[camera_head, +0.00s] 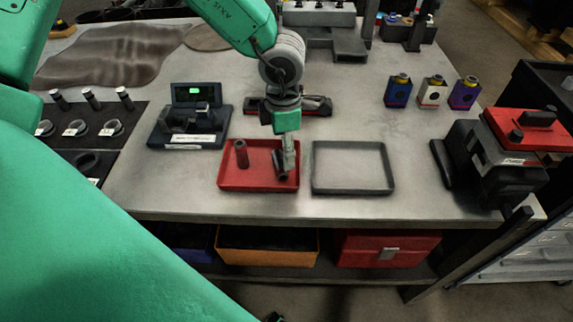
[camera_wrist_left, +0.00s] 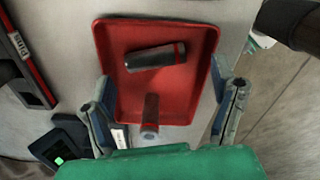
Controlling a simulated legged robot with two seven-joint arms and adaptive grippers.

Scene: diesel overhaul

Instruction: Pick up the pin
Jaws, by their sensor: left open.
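A red tray (camera_head: 228,184) near the table's front edge holds two dark pins with reddish bands. One pin (camera_head: 241,153) stands upright in the tray's left part; it shows end-on near the bottom of the left wrist view (camera_wrist_left: 150,115). The other pin (camera_wrist_left: 155,57) lies on its side in the tray and is partly hidden by my gripper in the head view. My left gripper (camera_head: 287,165) is over the tray's right part, fingers pointing down. In the left wrist view its fingers (camera_wrist_left: 166,82) are spread apart with nothing gripped. My right gripper is out of view.
An empty grey tray (camera_head: 390,184) sits right of the red tray. A black device with a green display (camera_head: 194,93) stands to the left, and a dark case (camera_head: 318,106) lies behind. A red-topped machine (camera_head: 525,130) stands at the right edge.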

